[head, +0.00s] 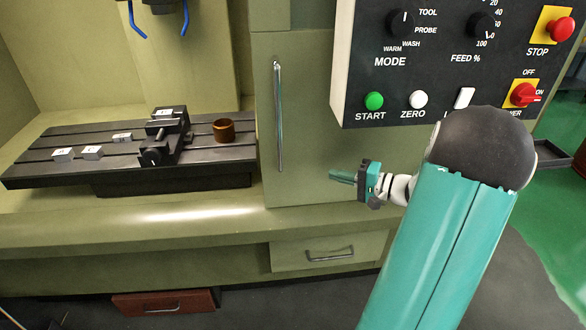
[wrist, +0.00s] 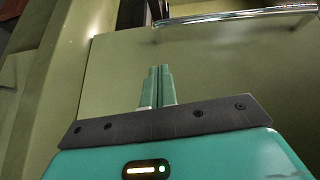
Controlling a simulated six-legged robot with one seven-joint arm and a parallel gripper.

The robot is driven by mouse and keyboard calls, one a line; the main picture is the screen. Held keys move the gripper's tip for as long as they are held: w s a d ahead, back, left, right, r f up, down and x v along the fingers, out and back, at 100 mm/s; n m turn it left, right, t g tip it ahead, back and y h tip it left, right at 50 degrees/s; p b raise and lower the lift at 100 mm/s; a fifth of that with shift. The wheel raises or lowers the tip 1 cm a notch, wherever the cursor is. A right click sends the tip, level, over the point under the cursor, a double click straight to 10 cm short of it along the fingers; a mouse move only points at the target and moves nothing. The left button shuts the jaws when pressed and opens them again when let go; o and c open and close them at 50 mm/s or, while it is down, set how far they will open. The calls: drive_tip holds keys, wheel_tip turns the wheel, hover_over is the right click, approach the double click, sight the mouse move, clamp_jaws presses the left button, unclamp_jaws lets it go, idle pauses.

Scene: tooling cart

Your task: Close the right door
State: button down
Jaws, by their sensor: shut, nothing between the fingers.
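The right door (head: 305,130) is a flat olive-green panel with a vertical silver bar handle (head: 278,117) near its left edge. It stands to the right of the machine's opening, which is uncovered and shows the work table inside. In the wrist view the door panel (wrist: 215,75) fills the middle, with the handle (wrist: 235,16) across the top. My gripper (head: 342,177) is in front of the door's lower part, right of and below the handle. Its teal fingers (wrist: 160,85) are together and empty, apart from the handle. Whether they touch the panel I cannot tell.
A black control panel (head: 450,60) with knobs and buttons hangs above and right of my gripper. The slotted table (head: 210,155) inside holds a vise (head: 165,135), a brown cup (head: 224,130) and small blocks. A drawer (head: 328,252) sits below the door.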

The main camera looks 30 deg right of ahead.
drive_tip(key=a+x, duration=0.1)
drive_tip(key=x, duration=1.1)
drive_tip(key=shift+s+a, duration=0.3)
drive_tip(key=shift+w+a+f, duration=0.1)
drive_tip(key=shift+a, duration=0.05)
